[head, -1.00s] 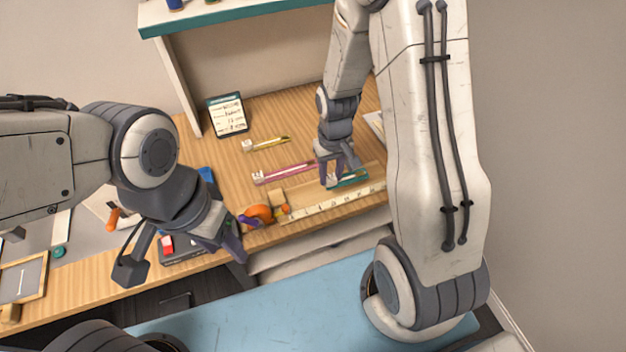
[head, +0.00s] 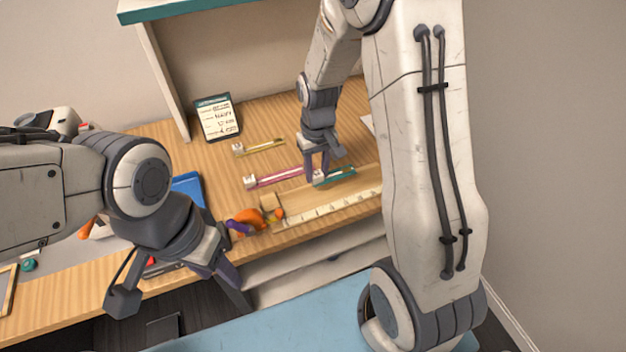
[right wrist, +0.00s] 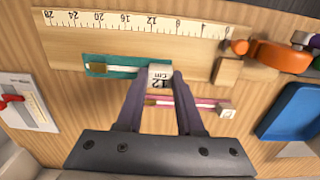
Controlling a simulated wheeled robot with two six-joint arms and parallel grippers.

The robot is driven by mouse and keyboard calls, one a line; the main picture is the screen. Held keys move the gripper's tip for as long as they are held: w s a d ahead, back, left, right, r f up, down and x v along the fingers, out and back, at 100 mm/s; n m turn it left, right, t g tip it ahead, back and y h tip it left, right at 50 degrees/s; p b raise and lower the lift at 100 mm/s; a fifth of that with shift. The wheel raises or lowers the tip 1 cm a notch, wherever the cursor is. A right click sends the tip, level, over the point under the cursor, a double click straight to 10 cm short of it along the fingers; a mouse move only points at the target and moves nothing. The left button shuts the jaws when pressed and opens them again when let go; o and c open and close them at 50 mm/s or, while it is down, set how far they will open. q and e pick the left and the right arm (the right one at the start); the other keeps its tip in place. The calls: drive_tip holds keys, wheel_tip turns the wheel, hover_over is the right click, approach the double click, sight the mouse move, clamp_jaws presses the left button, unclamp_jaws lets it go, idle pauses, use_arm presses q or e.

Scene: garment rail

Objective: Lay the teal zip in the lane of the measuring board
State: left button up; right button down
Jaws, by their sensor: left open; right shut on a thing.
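The teal zip (head: 338,175) is at the far edge of the wooden measuring board (head: 312,204). In the right wrist view the zip (right wrist: 112,66) runs roughly parallel to the board's printed scale (right wrist: 140,21) and overlaps the board's edge opposite that scale. My right gripper (head: 316,180) is shut on the zip's white end tag, marked 12 cm; its fingertips (right wrist: 158,76) flank the tag. I cannot tell whether the zip touches the board. My left gripper (head: 236,280) is open and empty, in front of the table edge.
A pink zip (head: 274,177) and a yellow zip (head: 260,147) lie behind the board. A wooden block (head: 269,201) stands at the board's left end, beside an orange item (head: 248,219). A blue tray (head: 187,188) and a list card (head: 217,118) are further left.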

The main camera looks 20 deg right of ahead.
drive_tip(key=shift+w+a+f, duration=0.35)
drive_tip(key=shift+w+f, duration=0.1)
drive_tip(key=shift+w, duration=0.05)
drive_tip(key=shift+f, duration=1.95)
drive_tip(key=shift+f, duration=0.15)
drive_tip(key=c, duration=0.5)
unclamp_jaws()
drive_tip(key=shift+c, duration=0.2)
